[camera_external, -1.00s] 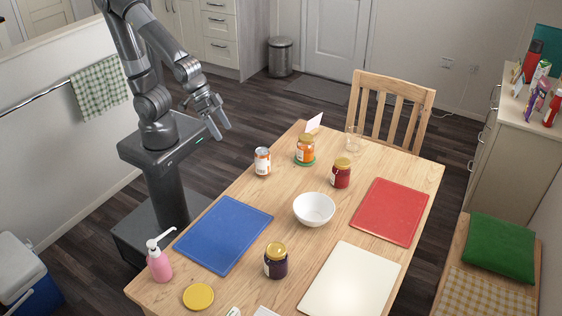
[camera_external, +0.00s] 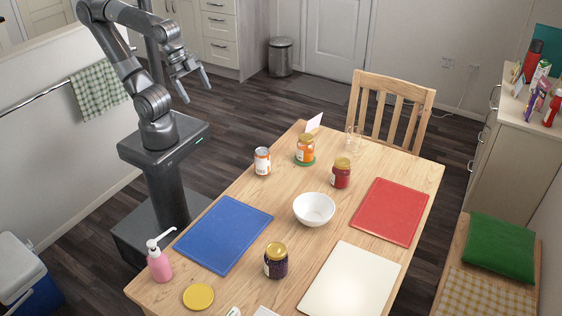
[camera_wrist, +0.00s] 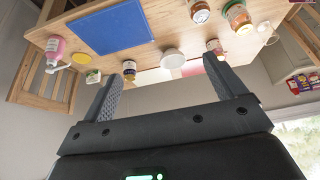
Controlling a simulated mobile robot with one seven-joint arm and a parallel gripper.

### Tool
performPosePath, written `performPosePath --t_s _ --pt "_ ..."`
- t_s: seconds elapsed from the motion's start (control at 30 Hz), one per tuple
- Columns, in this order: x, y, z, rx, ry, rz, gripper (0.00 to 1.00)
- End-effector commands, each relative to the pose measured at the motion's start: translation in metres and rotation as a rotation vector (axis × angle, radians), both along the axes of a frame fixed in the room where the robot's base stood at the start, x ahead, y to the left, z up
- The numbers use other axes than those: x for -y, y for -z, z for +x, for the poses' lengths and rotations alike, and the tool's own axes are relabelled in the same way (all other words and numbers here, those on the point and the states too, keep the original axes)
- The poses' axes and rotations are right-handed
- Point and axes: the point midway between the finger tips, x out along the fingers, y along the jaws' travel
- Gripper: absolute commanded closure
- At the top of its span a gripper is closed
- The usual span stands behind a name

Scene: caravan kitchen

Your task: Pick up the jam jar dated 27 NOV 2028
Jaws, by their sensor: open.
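Three jars with gold lids stand upright on the wooden table: an orange jar (camera_external: 305,152) on a green round base at the far end, a red jar (camera_external: 341,174) near the middle, and a dark purple jar (camera_external: 276,264) nearer the front. Their labels are too small to read, so I cannot tell which bears 27 NOV 2028. The orange jar also shows in the wrist view (camera_wrist: 239,18), as does the red jar (camera_wrist: 214,46). My gripper (camera_external: 197,92) is open and empty, raised beyond the table's left edge, apart from every jar.
A tin can (camera_external: 262,162) with an orange and white label stands left of the orange jar. A white bowl (camera_external: 314,209) sits mid-table. Blue (camera_external: 223,234), red (camera_external: 389,211) and white boards lie flat. A clear glass, a folded card, a pink soap bottle (camera_external: 159,262) and a yellow disc are also there.

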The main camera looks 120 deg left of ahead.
Motion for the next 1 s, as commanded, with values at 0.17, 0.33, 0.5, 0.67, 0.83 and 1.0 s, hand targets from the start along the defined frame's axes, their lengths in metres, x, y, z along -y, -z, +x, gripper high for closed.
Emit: performPosePath --t_s 0.17,0.33,0.5,0.67,0.83,1.0 --pt "0.001 -0.001 0.003 -0.001 0.004 -0.001 0.11" --pt "0.008 -0.009 0.031 -0.012 0.045 -0.006 0.11" --pt "0.023 -0.018 0.081 -0.028 0.117 -0.016 0.11" --pt "0.040 -0.019 0.132 -0.040 0.185 -0.021 0.11" --pt "0.061 -0.011 0.186 -0.051 0.253 -0.024 0.11" --pt "0.086 0.006 0.240 -0.061 0.319 -0.024 0.11"
